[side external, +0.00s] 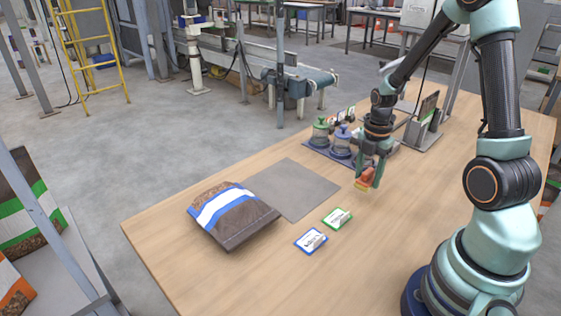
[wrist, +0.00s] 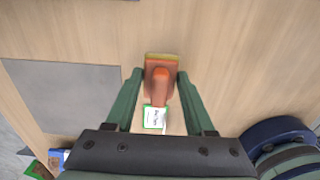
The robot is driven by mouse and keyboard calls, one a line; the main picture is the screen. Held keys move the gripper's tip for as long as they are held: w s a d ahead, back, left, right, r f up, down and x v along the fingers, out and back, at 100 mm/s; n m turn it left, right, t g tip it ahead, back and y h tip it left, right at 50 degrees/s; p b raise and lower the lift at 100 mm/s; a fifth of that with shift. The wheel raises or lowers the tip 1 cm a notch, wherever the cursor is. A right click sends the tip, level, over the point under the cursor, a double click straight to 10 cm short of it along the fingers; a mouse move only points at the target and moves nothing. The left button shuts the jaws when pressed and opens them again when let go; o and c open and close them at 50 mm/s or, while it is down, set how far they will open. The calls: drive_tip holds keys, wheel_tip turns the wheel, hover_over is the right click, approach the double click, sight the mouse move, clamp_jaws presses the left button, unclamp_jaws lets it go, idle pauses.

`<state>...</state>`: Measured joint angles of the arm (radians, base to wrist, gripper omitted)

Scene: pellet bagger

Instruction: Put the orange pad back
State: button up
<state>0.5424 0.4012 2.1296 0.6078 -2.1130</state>
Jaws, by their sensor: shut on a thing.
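The orange pad (side external: 364,183) is a small block with a yellowish edge. My gripper (side external: 369,180) points down with its fingers on either side of it, over the wooden table right of the grey mat. In the wrist view the pad (wrist: 161,72) sits between the tips of my gripper (wrist: 160,80), with its orange handle towards the camera. I cannot tell whether its underside touches the table. A dark tray (side external: 318,154) stands just behind my gripper, holding a green-topped stamp (side external: 320,133) and a blue one (side external: 342,140). My gripper hides part of the tray.
A grey mat (side external: 300,190) lies left of my gripper. A brown bag with a blue-and-white band (side external: 229,213) overlaps its left end. A green-edged card (side external: 337,219) and a blue-edged card (side external: 311,240) lie in front. A grey stand (side external: 424,135) is behind right.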

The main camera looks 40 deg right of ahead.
sight(366, 185)
drive_tip(key=shift+f, duration=1.8)
drive_tip(key=shift+f, duration=0.1)
drive_tip(key=o, duration=1.3)
